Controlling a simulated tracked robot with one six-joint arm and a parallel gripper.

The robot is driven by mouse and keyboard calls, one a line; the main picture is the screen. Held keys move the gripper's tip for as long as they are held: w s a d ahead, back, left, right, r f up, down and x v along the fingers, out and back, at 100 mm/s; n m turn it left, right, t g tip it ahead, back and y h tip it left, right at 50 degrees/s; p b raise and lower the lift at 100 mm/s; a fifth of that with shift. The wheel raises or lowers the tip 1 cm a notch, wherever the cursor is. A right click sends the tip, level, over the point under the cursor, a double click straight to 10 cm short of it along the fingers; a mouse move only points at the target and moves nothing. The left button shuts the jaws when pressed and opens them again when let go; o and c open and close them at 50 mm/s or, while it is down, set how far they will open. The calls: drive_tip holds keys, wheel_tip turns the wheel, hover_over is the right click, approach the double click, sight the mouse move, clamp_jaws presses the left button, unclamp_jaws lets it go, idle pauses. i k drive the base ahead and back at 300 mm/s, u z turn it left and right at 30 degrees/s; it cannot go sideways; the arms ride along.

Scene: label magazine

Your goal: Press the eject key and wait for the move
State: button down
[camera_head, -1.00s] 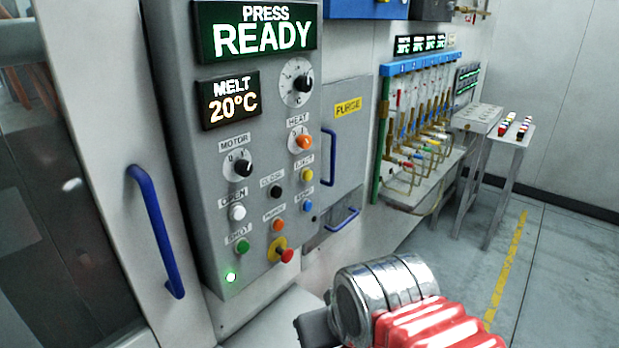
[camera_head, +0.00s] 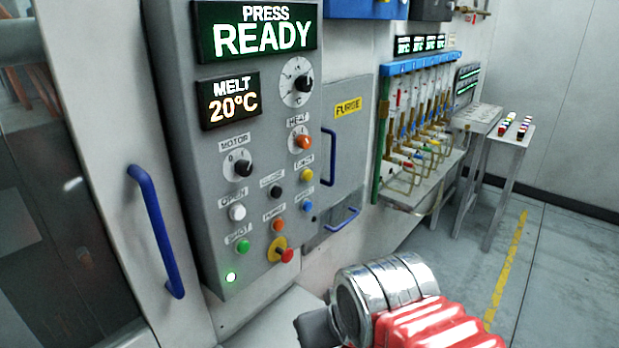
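The eject key is a small yellow button (camera_head: 307,174) under the EJECT label on the grey control panel (camera_head: 190,180). Nothing covers it. The panel's upper display (camera_head: 262,32) reads PRESS READY, and the lower display (camera_head: 230,101) reads MELT 20°C. A green lamp (camera_head: 231,277) glows at the panel's bottom left. My arm's metal and red parts show at the lower right, below and apart from the keys. My gripper's fingers cannot be made out in this view.
Other controls crowd the key: a blue button (camera_head: 308,206), a black button (camera_head: 276,191), an orange heat knob (camera_head: 304,142) and a red knob (camera_head: 287,255). A blue handle (camera_head: 156,230) juts out at left. Open floor (camera_head: 560,270) lies at right.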

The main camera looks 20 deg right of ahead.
sight(308, 175)
drive_tip(key=k, duration=0.65)
drive_tip(key=u, duration=0.55)
drive_tip(key=i, duration=1)
drive_tip(key=u, duration=0.25)
